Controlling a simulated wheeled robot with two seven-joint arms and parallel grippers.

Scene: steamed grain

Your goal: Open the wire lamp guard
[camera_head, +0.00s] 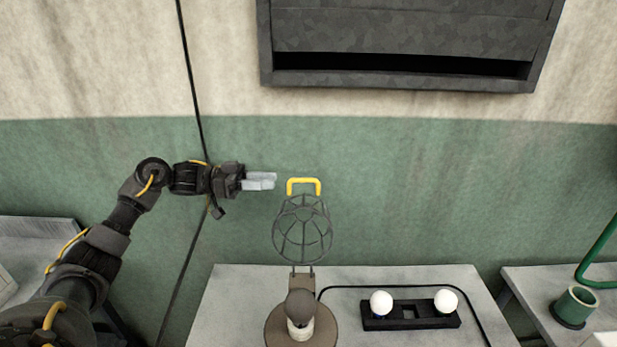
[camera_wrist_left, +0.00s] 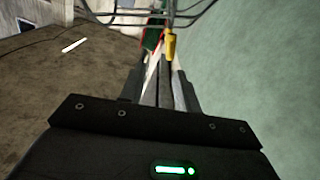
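The wire lamp guard (camera_head: 302,229) is a dark round cage. It stands raised behind the lamp base (camera_head: 277,331), on a small bracket (camera_head: 302,280), and does not cover the lamp's dark-topped middle (camera_head: 299,305). Its yellow handle (camera_head: 303,181) is at the cage's far end; the handle also shows in the left wrist view (camera_wrist_left: 169,46), just past my fingertips. My right gripper is not in view.
The grey table (camera_head: 232,300) holds the lamp and a black tray (camera_head: 410,322) with two white bulbs (camera_head: 381,303) (camera_head: 446,300). A black cable runs around the tray. A green cup (camera_head: 576,305) stands on a right table. A dark box (camera_head: 400,45) hangs on the wall above.

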